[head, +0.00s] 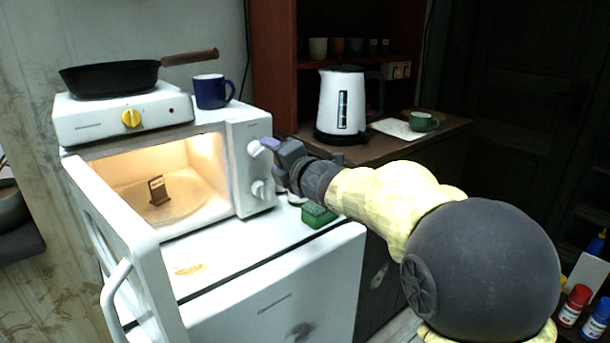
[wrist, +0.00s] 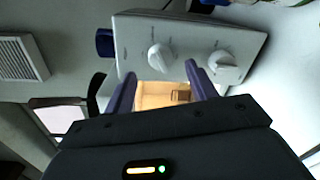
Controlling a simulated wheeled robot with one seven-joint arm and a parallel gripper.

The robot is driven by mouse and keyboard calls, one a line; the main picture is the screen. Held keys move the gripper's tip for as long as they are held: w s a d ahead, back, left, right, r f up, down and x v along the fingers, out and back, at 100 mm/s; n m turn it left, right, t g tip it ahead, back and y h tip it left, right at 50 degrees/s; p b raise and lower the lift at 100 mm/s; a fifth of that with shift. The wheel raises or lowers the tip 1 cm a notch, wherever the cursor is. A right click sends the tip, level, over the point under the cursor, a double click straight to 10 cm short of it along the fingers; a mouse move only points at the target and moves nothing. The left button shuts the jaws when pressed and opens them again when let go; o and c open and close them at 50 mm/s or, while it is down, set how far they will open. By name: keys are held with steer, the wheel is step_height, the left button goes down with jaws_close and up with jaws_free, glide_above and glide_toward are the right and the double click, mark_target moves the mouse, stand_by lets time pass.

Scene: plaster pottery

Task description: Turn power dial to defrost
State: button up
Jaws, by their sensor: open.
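The white microwave (head: 160,240) has its door open and a lit interior. Its control panel (head: 247,130) carries an upper dial (head: 254,148) and a lower dial (head: 259,189). Their labels are too small to read, so I cannot tell which is the power dial. My gripper (head: 268,145) is open in front of the panel at the upper dial's height. In the wrist view the upper dial (wrist: 160,57) appears between the fingertips, and the lower dial (wrist: 222,68) lies just right of the right finger. Contact with the upper dial cannot be told.
A hot plate (head: 90,115) with a black pan (head: 110,77) and a blue mug (head: 210,91) stand on the microwave. A small brown item (head: 157,190) is inside on the turntable. A green sponge (head: 318,215) lies below my arm. A kettle (head: 342,105) stands behind right.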

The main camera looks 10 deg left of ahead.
steer(key=v, duration=1.2)
steer(key=shift+s, duration=0.15)
steer(key=shift+d, duration=0.1)
steer(key=d+f+m+h, duration=1)
steer(key=d+f+m, duration=0.6)
steer(key=s+d+f+m+g+h, duration=0.2)
steer(key=s+d+f+m+g, duration=0.3)
steer(key=s+f+m, duration=0.3)
steer(key=s+d+f+m+g+h, duration=0.1)
steer(key=s+d+f+m+g, duration=0.45)
steer(key=s, duration=0.45)
step_height(320, 180, up, 30)
steer(key=m+t+p, duration=0.1)
steer(key=p, duration=3)
steer(key=shift+a+r+m, duration=0.25)
steer(key=shift+m, duration=0.1)
